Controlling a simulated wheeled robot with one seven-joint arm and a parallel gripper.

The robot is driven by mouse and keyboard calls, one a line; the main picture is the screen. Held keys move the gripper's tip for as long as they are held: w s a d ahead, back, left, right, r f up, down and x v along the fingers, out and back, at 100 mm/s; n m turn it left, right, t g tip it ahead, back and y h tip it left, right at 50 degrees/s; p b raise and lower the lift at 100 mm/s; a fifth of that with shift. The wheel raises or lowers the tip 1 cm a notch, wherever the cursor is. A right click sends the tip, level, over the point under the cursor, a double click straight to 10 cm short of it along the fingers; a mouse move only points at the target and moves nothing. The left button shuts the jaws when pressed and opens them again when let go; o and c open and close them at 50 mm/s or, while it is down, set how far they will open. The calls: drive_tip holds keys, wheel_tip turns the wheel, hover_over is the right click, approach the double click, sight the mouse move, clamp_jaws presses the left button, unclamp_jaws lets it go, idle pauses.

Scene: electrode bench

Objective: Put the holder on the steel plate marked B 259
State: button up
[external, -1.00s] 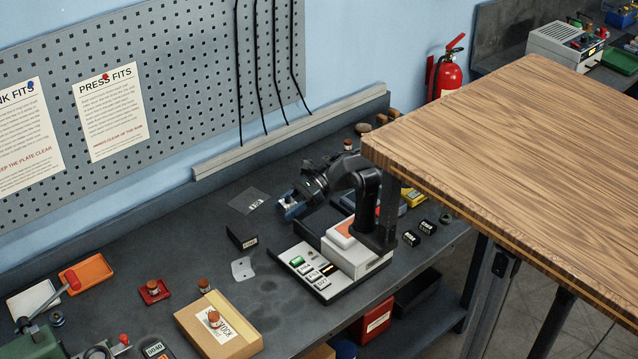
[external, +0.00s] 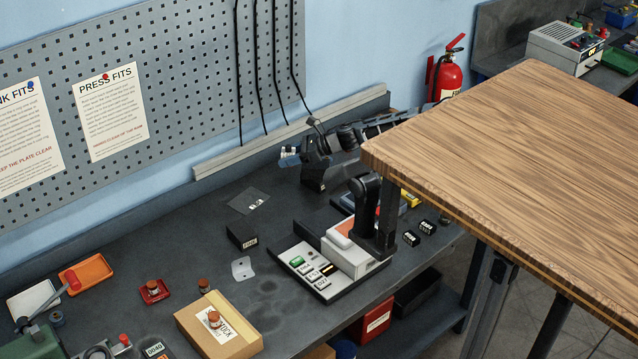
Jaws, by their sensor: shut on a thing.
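My gripper (external: 291,158) is raised over the back of the bench, left of the wooden tabletop. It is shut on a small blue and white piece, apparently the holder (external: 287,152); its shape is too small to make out. A thin grey plate (external: 245,196) with a small white label lies flat on the bench, below and left of the gripper in the picture. A paler plate (external: 241,264) lies nearer the front. I cannot read B 259 on either plate.
A black block (external: 240,235) with a label stands between the two plates. A white device with a labelled tray (external: 317,277) is to their right. The wooden tabletop (external: 520,165) hides part of my arm. A cardboard box (external: 240,328) stands in front.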

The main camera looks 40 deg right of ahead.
drive_tip(key=shift+w+d+f, duration=0.1)
drive_tip(key=shift+w, duration=0.15)
hover_over(256, 196)
wheel_tip(256, 196, down, 7)
drive_tip(key=shift+r+b, duration=0.15)
drive_tip(key=shift+b, duration=0.3)
wheel_tip(256, 196, down, 4)
drive_tip(key=shift+r+p, duration=0.25)
drive_tip(key=shift+p, duration=0.1)
drive_tip(key=shift+f, duration=0.3)
drive_tip(key=shift+f, duration=0.2)
drive_tip(key=o, duration=1.4)
